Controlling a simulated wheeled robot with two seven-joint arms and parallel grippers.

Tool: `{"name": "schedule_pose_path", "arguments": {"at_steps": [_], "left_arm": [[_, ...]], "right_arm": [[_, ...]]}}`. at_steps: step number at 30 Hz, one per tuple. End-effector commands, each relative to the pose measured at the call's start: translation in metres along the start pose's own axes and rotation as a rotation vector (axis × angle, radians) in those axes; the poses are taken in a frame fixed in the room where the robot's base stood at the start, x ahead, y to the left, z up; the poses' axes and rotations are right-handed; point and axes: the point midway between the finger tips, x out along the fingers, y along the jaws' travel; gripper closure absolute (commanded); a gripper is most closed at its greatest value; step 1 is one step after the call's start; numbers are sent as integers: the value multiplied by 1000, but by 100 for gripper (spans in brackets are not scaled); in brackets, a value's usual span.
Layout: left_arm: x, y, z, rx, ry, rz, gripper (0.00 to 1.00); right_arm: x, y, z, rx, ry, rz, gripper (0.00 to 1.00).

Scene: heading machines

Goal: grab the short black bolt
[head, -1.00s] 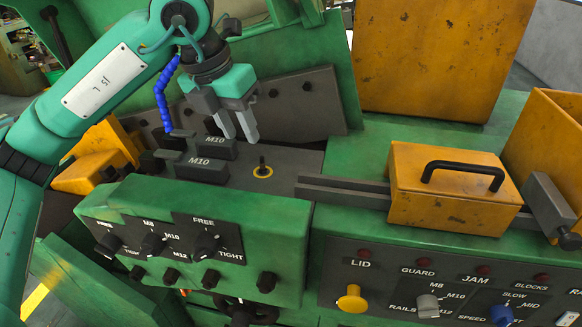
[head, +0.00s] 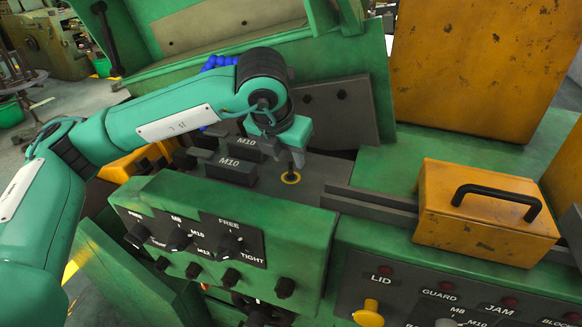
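My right gripper is not in view.
Two dark M10 blocks (head: 238,172) stand left of the ring. A yellow box with a black handle (head: 484,212) and a dark rail (head: 370,206) lie to the right. A green knob panel (head: 225,225) is in front. A dark upright plate (head: 345,118) stands behind.

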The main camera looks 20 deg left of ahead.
Motion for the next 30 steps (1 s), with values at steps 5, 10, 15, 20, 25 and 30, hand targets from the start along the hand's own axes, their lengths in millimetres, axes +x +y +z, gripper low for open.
{"name": "schedule_pose_path", "arguments": {"at_steps": [5,10,15,20,25,30], "left_arm": [[22,1,2,-1,5,1,66],[37,0,1,0,3,0,66],[39,0,1,0,2,-1,66],[38,0,1,0,2,-1,87],[38,0,1,0,2,-1,100],[38,0,1,0,2,-1,100]], "right_arm": [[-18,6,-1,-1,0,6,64],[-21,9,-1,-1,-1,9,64],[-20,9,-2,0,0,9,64],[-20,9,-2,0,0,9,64],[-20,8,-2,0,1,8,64],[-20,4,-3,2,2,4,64]]}}
